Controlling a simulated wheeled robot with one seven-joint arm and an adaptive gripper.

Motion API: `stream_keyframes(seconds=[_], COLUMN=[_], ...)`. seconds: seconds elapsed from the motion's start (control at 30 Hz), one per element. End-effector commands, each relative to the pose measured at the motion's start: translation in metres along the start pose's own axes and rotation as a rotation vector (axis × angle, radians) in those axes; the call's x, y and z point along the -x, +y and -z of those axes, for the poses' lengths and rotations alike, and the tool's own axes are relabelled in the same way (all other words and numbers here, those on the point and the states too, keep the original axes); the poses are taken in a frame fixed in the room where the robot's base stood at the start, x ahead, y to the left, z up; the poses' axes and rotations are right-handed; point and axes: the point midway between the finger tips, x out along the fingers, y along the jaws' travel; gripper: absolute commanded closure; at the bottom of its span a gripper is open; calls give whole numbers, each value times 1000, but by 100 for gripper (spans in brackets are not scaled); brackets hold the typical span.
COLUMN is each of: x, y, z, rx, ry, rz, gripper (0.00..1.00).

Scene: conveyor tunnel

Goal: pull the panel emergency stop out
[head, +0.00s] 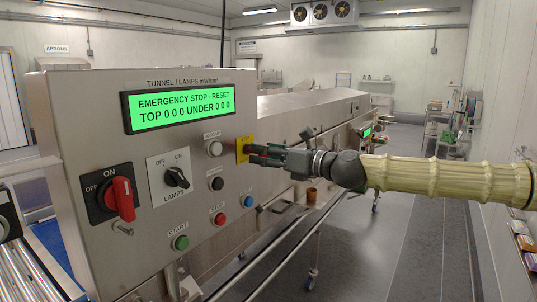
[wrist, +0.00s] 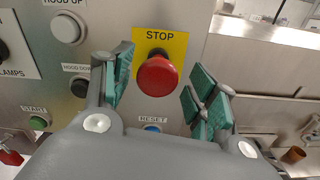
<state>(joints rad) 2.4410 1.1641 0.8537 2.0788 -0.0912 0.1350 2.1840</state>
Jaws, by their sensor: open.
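The red mushroom-shaped emergency stop button (wrist: 157,76) sits on a yellow STOP plate (wrist: 178,42) on the steel panel. In the head view the yellow plate (head: 241,150) shows at the panel's right edge, and the button is hidden behind my gripper. My gripper (head: 256,152) reaches in from the right, in front of the plate. In the wrist view my gripper (wrist: 158,85) is open, with one green-padded finger left of the button and one right of it. Gaps show on both sides of the button, and nothing is held. How deep the fingertips reach beside it I cannot tell.
The blue reset button (wrist: 152,128) lies just below the stop. The hood up button (wrist: 67,28) and hood down button (wrist: 80,87) lie to the left. The panel display (head: 180,106) reads EMERGENCY STOP - RESET. The floor (head: 405,240) on the right is clear.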

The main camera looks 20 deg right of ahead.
Motion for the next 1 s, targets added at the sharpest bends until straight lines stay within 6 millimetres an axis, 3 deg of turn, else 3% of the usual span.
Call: stream_keyframes(seconds=[0.23, 1.0], x=[8, 63], y=[0, -2], z=[-2, -1], rx=[0, 0], ry=[-1, -2], rz=[-1, 0], gripper=[42, 42])
